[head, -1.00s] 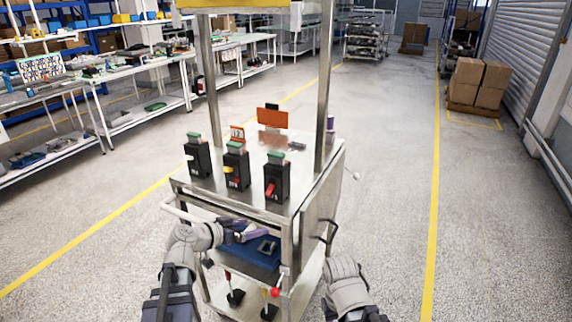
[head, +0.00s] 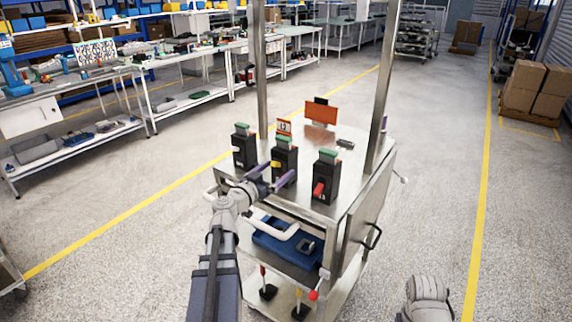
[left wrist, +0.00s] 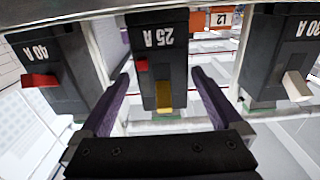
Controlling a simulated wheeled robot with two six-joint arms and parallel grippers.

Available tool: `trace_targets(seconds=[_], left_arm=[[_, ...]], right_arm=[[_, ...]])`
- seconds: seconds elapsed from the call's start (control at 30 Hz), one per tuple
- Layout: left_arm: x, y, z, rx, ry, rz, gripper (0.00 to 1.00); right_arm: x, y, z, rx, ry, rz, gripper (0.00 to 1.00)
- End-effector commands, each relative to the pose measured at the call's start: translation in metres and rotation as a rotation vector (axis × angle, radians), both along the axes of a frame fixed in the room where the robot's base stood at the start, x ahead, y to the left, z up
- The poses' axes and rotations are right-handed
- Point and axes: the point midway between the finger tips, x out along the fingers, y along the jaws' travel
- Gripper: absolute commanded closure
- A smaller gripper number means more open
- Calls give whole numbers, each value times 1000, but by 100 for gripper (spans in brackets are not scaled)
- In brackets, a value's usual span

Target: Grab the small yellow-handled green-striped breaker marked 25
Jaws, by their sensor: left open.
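The black breaker with a yellow handle and green top strip (head: 284,158) stands upright in the middle of three on the metal cart top (head: 345,190). In the left wrist view the breaker marked 25 A (left wrist: 160,60) appears upside down, its yellow handle (left wrist: 165,95) between the fingers. My left gripper (head: 279,176) is open in front of this breaker, its purple fingers on either side, with visible gaps in the wrist view. Of my right arm only a grey link shows at the lower right; its jaws are out of view.
A white-handled breaker marked 30 A (left wrist: 285,60) and a red-handled one marked 40 A (left wrist: 55,70) flank the middle one closely. Behind stand an orange L2 sign (head: 284,127) and a larger orange plate (head: 321,113). Metal posts (head: 382,90) rise from the cart.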

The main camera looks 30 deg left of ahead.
Motion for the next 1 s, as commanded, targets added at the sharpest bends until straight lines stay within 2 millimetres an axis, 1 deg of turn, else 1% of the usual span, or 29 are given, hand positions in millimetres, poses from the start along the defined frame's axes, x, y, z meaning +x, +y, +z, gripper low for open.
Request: trace_targets(seconds=[0.17, 0.27, 0.4, 0.53, 0.77, 1.0], left_arm=[[5, 0, 0, 0, 0, 0, 0], [15, 0, 1, 0, 0, -2, 0], [36, 2, 2, 0, 1, -2, 0], [52, -1, 1, 0, 1, -3, 0], [52, -1, 1, 0, 1, 0, 0], [52, -1, 1, 0, 1, -1, 26]], right_arm=[[0, 0, 0, 0, 0, 0, 50], [0, 0, 1, 0, 0, 0, 50], [0, 0, 2, 0, 0, 0, 50], [0, 0, 2, 0, 0, 0, 50], [0, 0, 2, 0, 0, 0, 50], [0, 0, 2, 0, 0, 0, 50]])
